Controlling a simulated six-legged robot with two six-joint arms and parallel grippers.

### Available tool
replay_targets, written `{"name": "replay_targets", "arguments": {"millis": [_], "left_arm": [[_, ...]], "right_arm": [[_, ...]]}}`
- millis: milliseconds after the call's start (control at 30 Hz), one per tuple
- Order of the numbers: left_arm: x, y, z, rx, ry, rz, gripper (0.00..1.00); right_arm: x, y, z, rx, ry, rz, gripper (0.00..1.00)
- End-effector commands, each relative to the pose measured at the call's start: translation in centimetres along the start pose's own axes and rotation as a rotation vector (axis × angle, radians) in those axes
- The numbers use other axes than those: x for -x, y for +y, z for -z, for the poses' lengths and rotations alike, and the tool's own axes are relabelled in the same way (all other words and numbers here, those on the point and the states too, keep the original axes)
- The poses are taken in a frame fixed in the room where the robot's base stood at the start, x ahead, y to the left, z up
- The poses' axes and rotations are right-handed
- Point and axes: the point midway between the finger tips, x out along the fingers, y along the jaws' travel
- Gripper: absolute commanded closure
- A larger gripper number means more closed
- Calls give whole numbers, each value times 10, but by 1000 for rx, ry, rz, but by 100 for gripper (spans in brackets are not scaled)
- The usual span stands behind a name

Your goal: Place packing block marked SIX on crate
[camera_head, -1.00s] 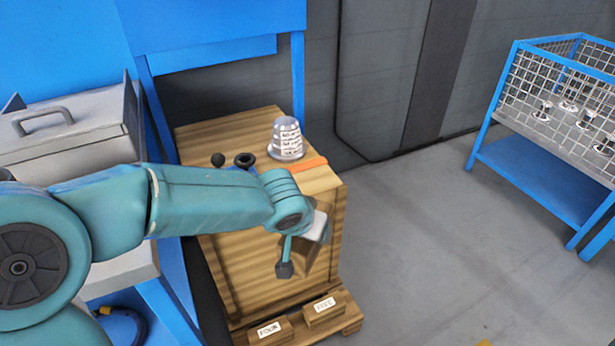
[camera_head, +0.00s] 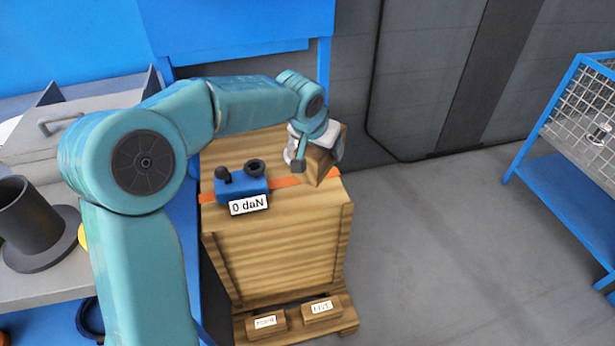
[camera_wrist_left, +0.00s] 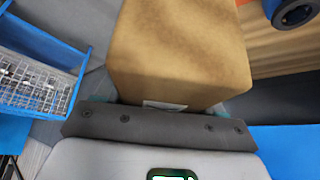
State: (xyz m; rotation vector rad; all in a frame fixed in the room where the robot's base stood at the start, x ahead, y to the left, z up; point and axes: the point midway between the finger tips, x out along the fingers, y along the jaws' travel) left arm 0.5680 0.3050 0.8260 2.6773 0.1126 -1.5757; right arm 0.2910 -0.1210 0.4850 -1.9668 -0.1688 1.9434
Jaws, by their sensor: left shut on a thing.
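A brown packing block (camera_head: 318,163) is held in my left gripper (camera_head: 312,150), above the right part of the wooden crate's top (camera_head: 310,202). In the left wrist view the block (camera_wrist_left: 180,50) fills the upper middle, with a sliver of white label at its near edge; the marking cannot be read. The block looks tilted in the head view. Whether it touches the crate cannot be told. The silver shell seen earlier on the crate is mostly or wholly hidden behind my gripper. My right gripper is not in view.
A blue tension device (camera_head: 242,187) reading 0 daN sits on an orange strap (camera_head: 289,182) across the crate top. Two labelled blocks (camera_head: 266,321) (camera_head: 322,309) lie on the pallet. A blue mesh cage (camera_head: 585,120) stands right; a grey flanged pipe (camera_head: 30,222) stands left.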

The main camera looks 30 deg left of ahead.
Motion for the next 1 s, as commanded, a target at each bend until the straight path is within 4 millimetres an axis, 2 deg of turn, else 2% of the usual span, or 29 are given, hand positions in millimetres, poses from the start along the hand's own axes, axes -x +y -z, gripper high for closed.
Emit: {"name": "replay_targets", "arguments": {"millis": [33, 100, 200, 267, 700, 1000], "left_arm": [[19, -18, 19, 11, 4, 3, 78], [27, -35, 31, 12, 7, 0, 78], [32, -50, 38, 8, 12, -3, 78], [27, -54, 37, 7, 12, -6, 78], [-76, -55, -20, 3, 12, -6, 78], [-107, -53, -34, 3, 12, -6, 78]], "right_arm": [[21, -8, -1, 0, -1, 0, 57], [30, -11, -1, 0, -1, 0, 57], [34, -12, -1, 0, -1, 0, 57], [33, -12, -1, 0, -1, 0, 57], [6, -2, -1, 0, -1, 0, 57], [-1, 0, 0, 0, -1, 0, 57]]}}
